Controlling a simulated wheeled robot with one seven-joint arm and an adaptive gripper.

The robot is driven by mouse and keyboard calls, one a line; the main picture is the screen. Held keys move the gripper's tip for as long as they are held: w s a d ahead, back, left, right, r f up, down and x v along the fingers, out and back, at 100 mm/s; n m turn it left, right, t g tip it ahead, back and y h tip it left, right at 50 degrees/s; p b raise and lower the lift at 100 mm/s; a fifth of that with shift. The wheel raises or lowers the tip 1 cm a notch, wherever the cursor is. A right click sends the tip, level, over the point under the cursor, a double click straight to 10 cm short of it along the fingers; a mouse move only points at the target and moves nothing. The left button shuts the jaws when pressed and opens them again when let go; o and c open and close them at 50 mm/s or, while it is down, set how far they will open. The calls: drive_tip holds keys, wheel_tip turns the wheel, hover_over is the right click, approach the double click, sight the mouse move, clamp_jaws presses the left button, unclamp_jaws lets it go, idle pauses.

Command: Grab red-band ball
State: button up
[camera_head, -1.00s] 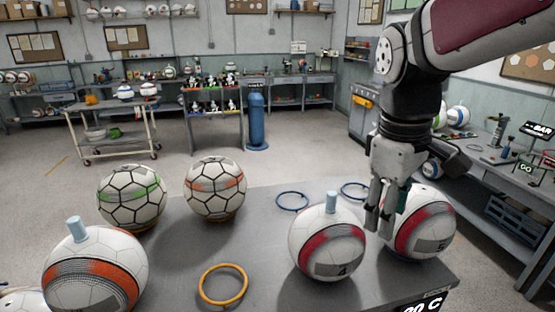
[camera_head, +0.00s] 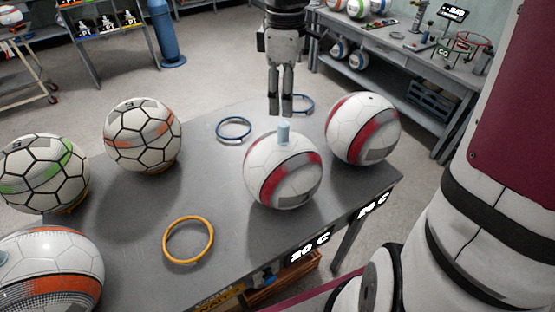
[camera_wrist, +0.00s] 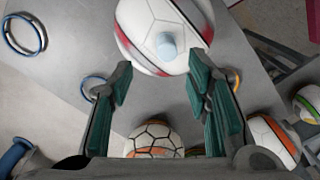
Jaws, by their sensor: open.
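A white ball with red bands (camera_head: 270,188) sits on the grey table, with a light blue peg (camera_head: 283,132) upright on its top. A second red-band ball (camera_head: 362,112), with no peg, sits to its right. My gripper (camera_head: 280,106) points down with fingertips just above and behind the pegged ball in the head view. In the wrist view my gripper (camera_wrist: 160,72) is open and empty, its teal-padded fingers apart. The pegged ball (camera_wrist: 140,20) and peg (camera_wrist: 166,45) show beyond the fingertips there.
An orange ring (camera_head: 188,241) and blue rings (camera_head: 234,129) lie on the table (camera_head: 215,190). Orange-band balls (camera_head: 143,135) and a green-band ball (camera_head: 42,172) stand at the left. A side bench (camera_head: 410,70) is at the back right.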

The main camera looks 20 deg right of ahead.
sight(284, 124)
wheel_tip(284, 124, down, 3)
drive_tip(key=shift+s+a+f, duration=0.1)
drive_tip(key=shift+s+f, duration=0.15)
drive_tip(key=shift+f, duration=1.1)
drive_tip(key=shift+s+a+f, duration=0.1)
drive_tip(key=shift+s+f, duration=0.1)
drive_tip(key=shift+f, duration=1.15)
clamp_jaws()
